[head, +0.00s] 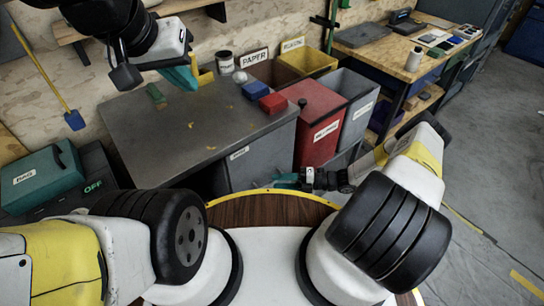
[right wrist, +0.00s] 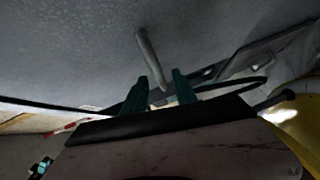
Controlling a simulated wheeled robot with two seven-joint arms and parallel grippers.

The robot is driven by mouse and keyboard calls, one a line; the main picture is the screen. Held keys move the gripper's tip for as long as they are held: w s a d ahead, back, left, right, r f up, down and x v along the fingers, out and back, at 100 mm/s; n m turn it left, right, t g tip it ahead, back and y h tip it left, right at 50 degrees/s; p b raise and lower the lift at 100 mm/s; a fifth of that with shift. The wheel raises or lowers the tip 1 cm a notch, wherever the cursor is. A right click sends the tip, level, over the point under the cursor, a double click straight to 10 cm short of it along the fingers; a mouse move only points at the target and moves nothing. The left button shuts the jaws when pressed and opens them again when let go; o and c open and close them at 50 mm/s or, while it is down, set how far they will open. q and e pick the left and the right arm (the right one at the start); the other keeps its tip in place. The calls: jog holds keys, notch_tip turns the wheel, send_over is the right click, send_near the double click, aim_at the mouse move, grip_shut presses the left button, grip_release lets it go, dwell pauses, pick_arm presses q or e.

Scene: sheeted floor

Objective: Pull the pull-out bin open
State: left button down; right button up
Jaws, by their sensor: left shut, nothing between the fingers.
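The pull-out bin appears to be the grey labelled front (head: 262,155) under the grey counter, beside the red bin. Its lower part is hidden behind my base and right arm. My right gripper (head: 284,181) is low in front of it. In the right wrist view, a grey bar handle (right wrist: 150,55) stands out from a grey surface. The two teal fingers of my right gripper (right wrist: 160,82) are apart, with the handle's near end between or just beyond their tips; contact cannot be told. My left gripper (head: 182,78) is shut and empty above the counter's back left.
A red bin (head: 318,110) and a grey bin (head: 357,95) stand to the right. Open floor (head: 480,170) lies farther right.

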jog(key=shift+w+a+f, duration=0.1)
jog(key=shift+a+f, duration=0.05)
jog(key=shift+a, duration=0.6)
jog(key=shift+w+a+f, duration=0.1)
jog(key=shift+a, duration=0.6)
grip_shut()
dwell(0.3)
